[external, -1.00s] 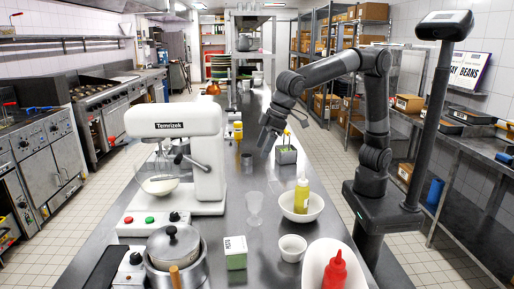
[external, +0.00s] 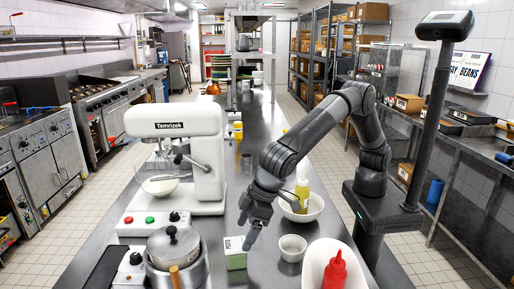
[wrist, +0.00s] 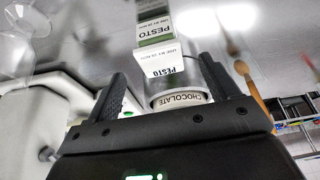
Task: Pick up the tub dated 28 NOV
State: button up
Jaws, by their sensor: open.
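A boxy tub with a white lid and green body, marked PESTO, stands on the steel counter in the external view (external: 235,253). My gripper (external: 248,236) is open, above and just right of the tub in the external view. In the wrist view my gripper (wrist: 165,85) has its two fingers apart, with the tub beyond them. A round container marked CHOCOLATE (wrist: 181,100) shows low between the fingers. I cannot pick it out in the external view.
A lidded pot (external: 173,243) stands left of the tub and a mixer (external: 205,160) behind it. To the right are a small white bowl (external: 292,247), a bowl (external: 314,206) with a yellow bottle (external: 302,190), and a tray (external: 316,262) with a red bottle (external: 335,271).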

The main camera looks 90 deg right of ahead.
aim_at(238, 243)
jog(key=x, duration=0.7)
jog(key=shift+w+f, duration=0.1)
jog(key=shift+w, duration=0.15)
jog(key=shift+c, duration=0.2)
jog(key=c, duration=1)
jog(key=shift+c, duration=0.6)
